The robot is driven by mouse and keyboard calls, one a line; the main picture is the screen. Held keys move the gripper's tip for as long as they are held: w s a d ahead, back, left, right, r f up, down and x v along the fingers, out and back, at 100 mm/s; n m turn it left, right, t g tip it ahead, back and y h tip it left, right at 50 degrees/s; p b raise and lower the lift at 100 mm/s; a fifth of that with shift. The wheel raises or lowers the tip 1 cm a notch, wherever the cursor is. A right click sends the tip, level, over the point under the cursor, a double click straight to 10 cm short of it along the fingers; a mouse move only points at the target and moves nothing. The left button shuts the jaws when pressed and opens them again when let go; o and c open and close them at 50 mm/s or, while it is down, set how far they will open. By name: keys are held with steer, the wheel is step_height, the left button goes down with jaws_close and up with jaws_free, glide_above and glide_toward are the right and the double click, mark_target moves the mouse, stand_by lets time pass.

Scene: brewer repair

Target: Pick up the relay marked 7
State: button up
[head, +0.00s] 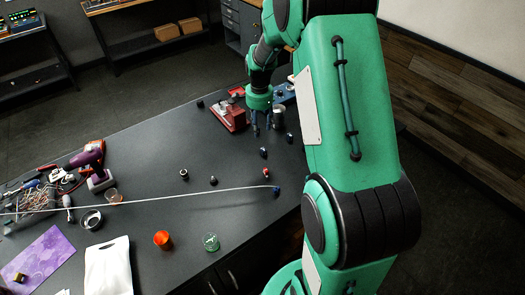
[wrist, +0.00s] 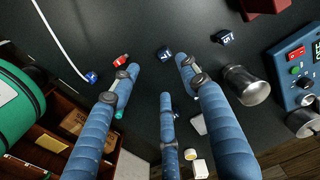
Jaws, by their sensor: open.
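My gripper (head: 262,128) hangs over the far right part of the dark table, its blue fingers spread and empty. In the wrist view my gripper (wrist: 160,78) points down at the table. A small dark blue piece with a white mark (wrist: 165,54) lies just beyond the fingertips, between the two outer fingers. A second marked blue piece (wrist: 223,37) lies to its right. Their marks are too small to read surely, so I cannot tell which is the relay marked 7. Another small part (wrist: 176,110) is partly hidden behind the middle finger.
A red piece (wrist: 121,61) and a blue cable end (wrist: 91,77) lie on the left. A metal cylinder (wrist: 243,86) and a blue control box (wrist: 298,70) stand on the right. A red device (head: 230,114) stands beside my gripper. The table's middle is mostly clear.

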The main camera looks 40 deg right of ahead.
mark_target(263, 149)
steer(key=f, duration=0.1)
steer(key=d+f, duration=0.1)
steer(key=d+f+m, duration=0.1)
steer(key=shift+w, duration=0.25)
steer(key=shift+f, duration=0.1)
steer(key=shift+f, duration=4.2)
steer(key=shift+d+f, duration=0.1)
steer(key=shift+f, duration=2.5)
steer(key=shift+c, duration=0.3)
jaws_close()
